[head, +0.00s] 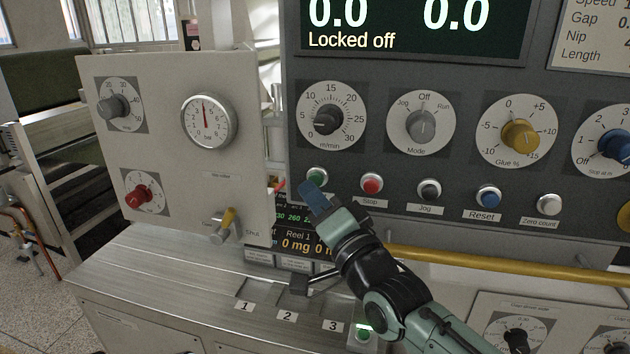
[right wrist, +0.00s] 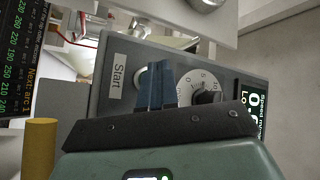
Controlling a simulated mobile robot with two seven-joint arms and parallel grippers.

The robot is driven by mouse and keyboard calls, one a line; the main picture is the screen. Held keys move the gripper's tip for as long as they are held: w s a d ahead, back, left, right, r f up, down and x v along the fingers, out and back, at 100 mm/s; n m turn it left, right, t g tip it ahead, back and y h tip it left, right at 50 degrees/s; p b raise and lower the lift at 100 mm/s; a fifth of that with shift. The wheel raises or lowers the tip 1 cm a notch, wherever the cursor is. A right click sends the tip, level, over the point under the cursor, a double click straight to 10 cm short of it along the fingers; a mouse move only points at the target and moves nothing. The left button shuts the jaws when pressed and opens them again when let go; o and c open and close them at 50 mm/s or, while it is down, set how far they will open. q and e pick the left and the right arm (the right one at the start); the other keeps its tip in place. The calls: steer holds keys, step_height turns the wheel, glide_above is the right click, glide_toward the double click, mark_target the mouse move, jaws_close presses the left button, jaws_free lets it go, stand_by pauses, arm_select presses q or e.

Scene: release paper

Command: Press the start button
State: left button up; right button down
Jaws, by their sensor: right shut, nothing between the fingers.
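The green start button (head: 317,176) sits at the lower left corner of the dark control panel (head: 375,165). My right gripper (head: 312,192) is shut and empty, its blue fingertips just below and over the lower edge of the button in the head view. Whether they touch it I cannot tell. In the right wrist view the blue fingers (right wrist: 156,84) point at the panel beside the white Start label (right wrist: 117,76). They cover part of the button there. The display (head: 410,30) reads 0.0 and "Locked off". My left gripper is not in view.
Red Stop (head: 372,183), black Jog (head: 429,189), blue Reset (head: 488,196) and Zero count (head: 548,204) buttons run rightward. Dials sit above, including Mode (head: 421,125). A pale valve panel (head: 190,150) stands at left. A yellow rail (head: 480,262) runs below the panel.

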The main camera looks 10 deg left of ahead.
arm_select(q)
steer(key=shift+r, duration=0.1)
arm_select(e)
steer(key=shift+w, duration=0.15)
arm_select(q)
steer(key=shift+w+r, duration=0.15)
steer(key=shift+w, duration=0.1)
arm_select(e)
steer(key=shift+w, duration=0.4)
arm_select(q)
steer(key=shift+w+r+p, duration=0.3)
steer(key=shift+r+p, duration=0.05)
steer(key=shift+p, duration=0.1)
arm_select(e)
steer(key=shift+w, duration=0.35)
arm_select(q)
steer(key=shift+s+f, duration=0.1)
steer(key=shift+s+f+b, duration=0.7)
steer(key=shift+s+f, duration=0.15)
arm_select(e)
steer(key=shift+s, duration=0.95)
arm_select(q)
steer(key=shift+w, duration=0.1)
arm_select(e)
steer(key=shift+w, duration=0.1)
